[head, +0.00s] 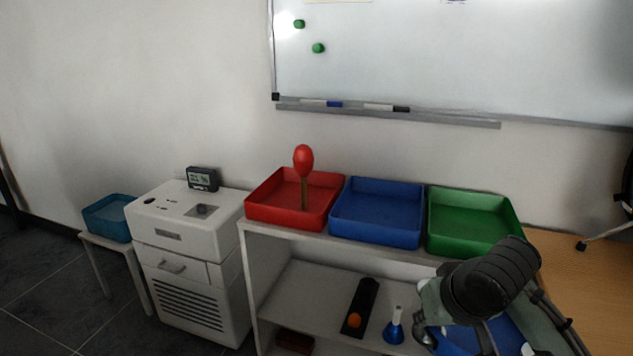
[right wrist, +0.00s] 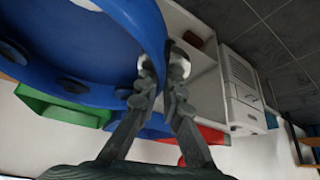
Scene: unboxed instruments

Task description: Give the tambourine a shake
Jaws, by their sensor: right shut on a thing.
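The tambourine is a blue ring with dark slots in its rim. In the right wrist view the tambourine (right wrist: 120,88) fills the upper left, and my right gripper (right wrist: 160,70) is shut on its rim. In the head view the tambourine (head: 505,334) shows at the lower right, partly hidden behind my right arm and gripper. It is held in front of the shelf unit. My left gripper is in neither view.
Red (head: 268,210), blue (head: 376,232) and green (head: 470,246) trays stand on the shelf unit; a red maraca (head: 303,162) is upright in the red one. Below are a blue bell (head: 393,330) and a black item (head: 362,300) with an orange ball. A wooden table (head: 580,275) is at right.

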